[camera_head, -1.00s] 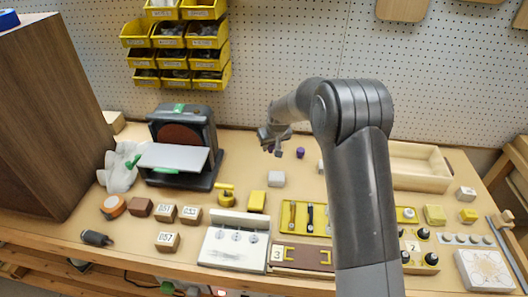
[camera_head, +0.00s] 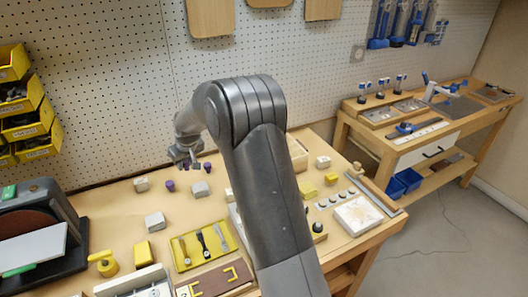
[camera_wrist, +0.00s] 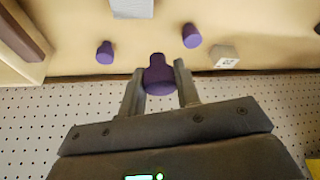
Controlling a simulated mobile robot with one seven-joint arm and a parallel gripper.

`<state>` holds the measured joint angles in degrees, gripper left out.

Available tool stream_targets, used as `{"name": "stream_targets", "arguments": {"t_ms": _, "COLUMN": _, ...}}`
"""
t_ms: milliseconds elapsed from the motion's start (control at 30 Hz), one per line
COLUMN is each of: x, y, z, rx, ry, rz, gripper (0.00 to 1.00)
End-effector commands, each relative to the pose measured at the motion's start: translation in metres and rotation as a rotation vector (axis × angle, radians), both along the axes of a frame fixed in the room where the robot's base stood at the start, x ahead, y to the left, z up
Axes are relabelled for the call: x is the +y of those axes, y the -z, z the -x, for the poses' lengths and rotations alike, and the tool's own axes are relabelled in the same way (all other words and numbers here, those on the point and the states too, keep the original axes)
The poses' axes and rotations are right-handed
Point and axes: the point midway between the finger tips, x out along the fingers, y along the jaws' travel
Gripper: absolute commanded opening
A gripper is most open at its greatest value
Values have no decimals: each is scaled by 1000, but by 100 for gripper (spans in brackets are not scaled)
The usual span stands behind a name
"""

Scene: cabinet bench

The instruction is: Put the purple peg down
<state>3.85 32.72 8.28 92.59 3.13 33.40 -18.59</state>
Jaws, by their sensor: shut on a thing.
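My gripper (camera_head: 186,161) is at the far side of the bench, near the pegboard. In the wrist view my gripper (camera_wrist: 160,88) is shut on a purple peg (camera_wrist: 158,74), with one finger on each side of it. I cannot tell whether the held peg touches the bench top. Two other purple pegs stand on the bench, apart from my gripper: one (camera_wrist: 105,52) shows left of the held peg in the wrist view, the other (camera_wrist: 191,36) to its right. In the head view, purple pegs stand at the left (camera_head: 169,186) and right (camera_head: 208,167) of my gripper.
A grey block (camera_head: 201,190) and pale blocks (camera_head: 141,184) (camera_head: 154,221) lie around the pegs. A yellow tool tray (camera_head: 203,245) is nearer the front. The pegboard (camera_head: 120,100) rises just behind. Bare bench (camera_head: 115,215) shows at left.

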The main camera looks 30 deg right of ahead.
Motion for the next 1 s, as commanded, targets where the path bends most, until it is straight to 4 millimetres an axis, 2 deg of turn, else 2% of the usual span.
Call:
{"name": "stream_targets", "arguments": {"t_ms": 33, "x": -32, "y": 0, "z": -5, "rx": -1, "ry": 49, "rz": 0, "gripper": 8}}
{"name": "stream_targets", "arguments": {"t_ms": 167, "x": -103, "y": 0, "z": -10, "rx": -1, "ry": 160, "rz": 0, "gripper": 8}}
{"name": "stream_targets", "arguments": {"t_ms": 300, "x": -180, "y": 0, "z": -7, "rx": 0, "ry": 278, "rz": 0, "gripper": 8}}
{"name": "stream_targets", "arguments": {"t_ms": 400, "x": -232, "y": -1, "z": 0, "rx": -1, "ry": 356, "rz": 0, "gripper": 8}}
{"name": "stream_targets", "arguments": {"t_ms": 500, "x": -274, "y": 0, "z": 8, "rx": -1, "ry": 421, "rz": 1, "gripper": 8}}
{"name": "stream_targets", "arguments": {"t_ms": 600, "x": -306, "y": -1, "z": 16, "rx": -1, "ry": 470, "rz": 0, "gripper": 8}}
{"name": "stream_targets", "arguments": {"t_ms": 700, "x": -325, "y": -1, "z": 22, "rx": -1, "ry": 501, "rz": 0, "gripper": 8}}
{"name": "stream_targets", "arguments": {"t_ms": 833, "x": -337, "y": 6, "z": 26, "rx": 1, "ry": 520, "rz": 1, "gripper": 8}}
{"name": "stream_targets", "arguments": {"t_ms": 1000, "x": -338, "y": 38, "z": 27, "rx": 2, "ry": 521, "rz": 0, "gripper": 8}}
